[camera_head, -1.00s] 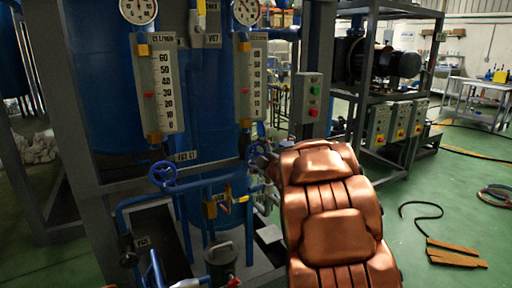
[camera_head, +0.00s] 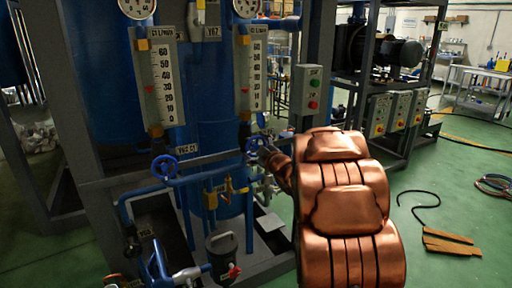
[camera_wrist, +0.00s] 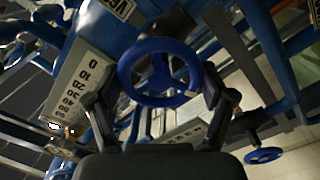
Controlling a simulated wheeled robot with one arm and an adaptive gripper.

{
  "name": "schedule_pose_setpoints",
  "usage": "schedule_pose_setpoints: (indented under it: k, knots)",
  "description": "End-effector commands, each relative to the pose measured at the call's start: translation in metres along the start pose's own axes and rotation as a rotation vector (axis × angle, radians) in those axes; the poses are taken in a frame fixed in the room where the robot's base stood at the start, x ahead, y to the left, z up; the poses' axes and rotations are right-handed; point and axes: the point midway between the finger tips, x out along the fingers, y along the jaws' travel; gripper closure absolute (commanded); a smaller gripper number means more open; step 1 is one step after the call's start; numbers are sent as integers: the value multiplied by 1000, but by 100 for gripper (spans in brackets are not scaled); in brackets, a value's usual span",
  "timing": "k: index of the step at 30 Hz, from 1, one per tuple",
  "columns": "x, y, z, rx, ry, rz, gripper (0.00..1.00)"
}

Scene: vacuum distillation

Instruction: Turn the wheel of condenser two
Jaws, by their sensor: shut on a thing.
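A blue handwheel (camera_head: 258,143) sits on the pipework below the right-hand gauge, at the end of my copper-coloured arm in the head view. In the wrist view the blue wheel (camera_wrist: 160,72) fills the upper middle, its spokes and hub visible. My gripper (camera_wrist: 160,88) has one dark finger on each side of the wheel's rim and is shut on it. In the head view my gripper (camera_head: 270,154) is small and partly hidden by my arm. A second blue wheel (camera_head: 164,167) sits to the left, below the left-hand gauge, apart from my gripper.
Two scale gauges, left (camera_head: 162,85) and right (camera_head: 252,75), hang on the dark frame. A button box (camera_head: 307,90) is at the right post. Blue pipes and a grey pot (camera_head: 222,258) stand below. Green floor lies open at right, with a cable (camera_head: 420,208) and boards.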

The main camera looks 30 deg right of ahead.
Motion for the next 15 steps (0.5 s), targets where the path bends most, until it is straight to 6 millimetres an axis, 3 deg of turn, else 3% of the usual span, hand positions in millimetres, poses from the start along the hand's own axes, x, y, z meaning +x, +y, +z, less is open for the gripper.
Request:
schedule_pose_setpoints:
  k: [1,2,3,6,15]
  knots:
    - [0,-1,1,0,-2,-2,53]
    - [0,-1,1,0,-2,-2,15]
    - [0,-1,1,0,-2,-2,11]
    - [0,-1,1,0,-1,-1,1]
    - [0,0,0,-1,-1,-1,0]
